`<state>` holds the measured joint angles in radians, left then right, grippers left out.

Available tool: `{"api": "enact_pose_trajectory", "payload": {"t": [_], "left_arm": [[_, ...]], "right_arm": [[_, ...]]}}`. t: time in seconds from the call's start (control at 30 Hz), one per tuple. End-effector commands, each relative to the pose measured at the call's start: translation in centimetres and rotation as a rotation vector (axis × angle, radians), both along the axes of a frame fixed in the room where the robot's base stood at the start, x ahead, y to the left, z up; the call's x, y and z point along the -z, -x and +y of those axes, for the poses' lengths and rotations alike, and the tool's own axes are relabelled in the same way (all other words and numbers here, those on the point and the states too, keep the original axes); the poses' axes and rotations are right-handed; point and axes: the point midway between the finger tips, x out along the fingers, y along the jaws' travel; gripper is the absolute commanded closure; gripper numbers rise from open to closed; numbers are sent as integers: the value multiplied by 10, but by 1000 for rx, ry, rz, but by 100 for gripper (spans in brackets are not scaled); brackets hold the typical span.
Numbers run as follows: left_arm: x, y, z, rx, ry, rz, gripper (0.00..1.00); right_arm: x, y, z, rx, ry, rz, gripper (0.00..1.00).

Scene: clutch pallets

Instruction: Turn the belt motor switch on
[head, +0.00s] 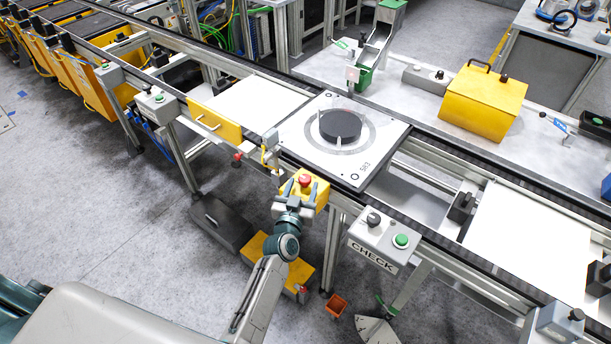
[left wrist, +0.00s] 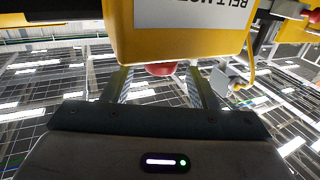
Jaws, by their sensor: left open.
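The belt motor switch is a yellow box (head: 318,190) with a red knob (head: 305,180) on top, mounted at the near side of the conveyor. My left gripper (head: 295,203) is open at the near side of this box, with nothing seen held. In the left wrist view the yellow box (left wrist: 180,45) fills the top middle, with a white label (left wrist: 195,12) partly reading "BELT MOT". The red knob (left wrist: 160,69) shows partly below the box edge, between the two open fingers (left wrist: 162,86). I cannot tell whether the fingers touch the box. My right gripper is not in view.
A pallet (head: 307,152) with a dark disc (head: 340,125) sits on the conveyor behind the switch. A CHECK button box (head: 385,240) is to the right. A yellow handled panel (head: 214,121) is to the left. A dark floor box (head: 220,222) lies below.

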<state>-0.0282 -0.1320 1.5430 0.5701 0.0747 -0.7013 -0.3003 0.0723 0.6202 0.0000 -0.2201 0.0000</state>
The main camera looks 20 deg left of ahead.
Motion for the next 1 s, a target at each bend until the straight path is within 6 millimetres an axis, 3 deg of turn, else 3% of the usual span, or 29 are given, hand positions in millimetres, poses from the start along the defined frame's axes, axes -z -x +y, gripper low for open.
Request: {"api": "enact_pose_trajectory", "payload": {"t": [0.23,0.6,0.63,0.83,1.0], "left_arm": [[0,-31,2,1,0,1,47],[1,-37,2,0,0,1,47],[1,-37,2,0,0,1,49],[1,-37,2,0,0,1,88],[2,-37,2,2,1,1,89]], "right_arm": [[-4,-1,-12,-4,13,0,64],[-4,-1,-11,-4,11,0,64],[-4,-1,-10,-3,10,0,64],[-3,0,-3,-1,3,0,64],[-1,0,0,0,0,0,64]]}}
